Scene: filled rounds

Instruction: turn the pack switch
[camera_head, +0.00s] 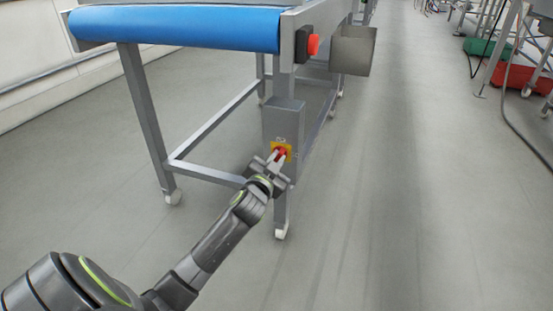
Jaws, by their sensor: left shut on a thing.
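The pack switch (281,151) is a red knob on a yellow plate, on the front of a grey box (284,121) fixed to the conveyor's leg. My left gripper (275,158) is at the switch and shut on its red knob. The fingers hide part of the knob, so its exact angle is hard to tell. My right gripper is not in view.
A conveyor with a blue belt (180,27) stands on wheeled grey legs. A red push button (313,45) and a grey metal bin (353,50) are above the box. Red (520,78) and green (487,47) items lie far right.

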